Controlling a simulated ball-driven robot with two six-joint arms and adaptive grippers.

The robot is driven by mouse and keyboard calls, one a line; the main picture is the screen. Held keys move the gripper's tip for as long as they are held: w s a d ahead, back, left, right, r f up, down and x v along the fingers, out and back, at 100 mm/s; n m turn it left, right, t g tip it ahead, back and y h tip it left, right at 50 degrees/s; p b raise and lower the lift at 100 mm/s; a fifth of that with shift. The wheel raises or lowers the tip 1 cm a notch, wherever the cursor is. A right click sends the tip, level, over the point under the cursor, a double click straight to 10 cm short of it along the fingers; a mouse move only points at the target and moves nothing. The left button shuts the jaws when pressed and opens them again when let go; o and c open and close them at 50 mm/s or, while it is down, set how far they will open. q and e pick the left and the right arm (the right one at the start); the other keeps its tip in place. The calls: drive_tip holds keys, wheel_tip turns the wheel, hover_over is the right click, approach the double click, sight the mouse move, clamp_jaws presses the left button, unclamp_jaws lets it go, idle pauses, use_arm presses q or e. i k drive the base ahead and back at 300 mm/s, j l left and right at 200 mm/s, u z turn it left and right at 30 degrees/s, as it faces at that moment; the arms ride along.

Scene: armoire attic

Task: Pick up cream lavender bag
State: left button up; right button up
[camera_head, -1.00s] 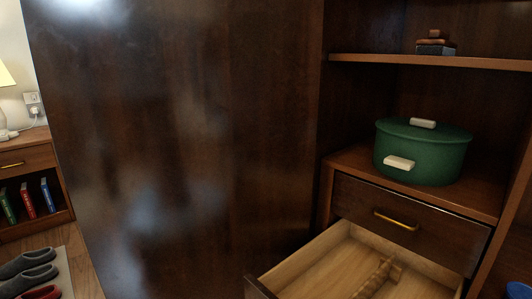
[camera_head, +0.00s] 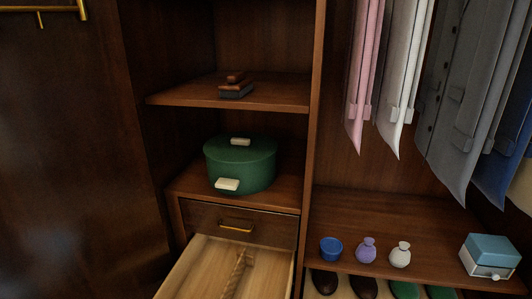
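The cream lavender bag (camera_head: 400,255) is a small cream pouch with a gathered neck. It stands upright on the right-hand wooden shelf (camera_head: 440,238) of the armoire, below the hanging clothes. A purple pouch (camera_head: 366,250) of the same shape stands just to its left. Neither of my grippers shows in the head view.
Shoes (camera_head: 362,286) sit below the shelf. An open drawer (camera_head: 208,271) juts out at left, under a green round box (camera_head: 240,163).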

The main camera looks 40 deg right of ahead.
sight(400, 257)
drive_tip(key=z, duration=2.1)
drive_tip(key=k+l, duration=0.05)
